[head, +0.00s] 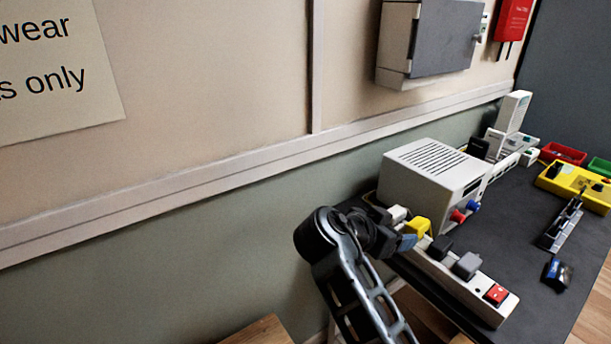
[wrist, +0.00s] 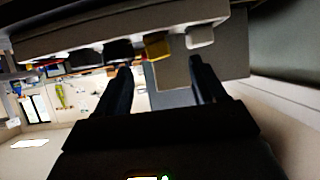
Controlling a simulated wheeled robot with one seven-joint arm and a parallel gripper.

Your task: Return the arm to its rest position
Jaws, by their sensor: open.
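My gripper (wrist: 162,80) shows in the wrist view as two dark fingers standing apart, with nothing held between them. Beyond the fingers is the white power strip (wrist: 130,35) with several plugs, one of them yellow. In the head view my dark arm rises from the bottom edge and bends near the table's near left corner. The power strip (head: 447,275) lies just right of it, with yellow, dark and grey plugs and a red switch.
A dark-topped table (head: 505,240) holds a white power supply box (head: 425,175), a yellow case (head: 575,185), a red bin (head: 563,153) and a small dark device (head: 557,273). A grey wall cabinet (head: 432,40) hangs above. A wooden surface (head: 260,332) shows at the bottom.

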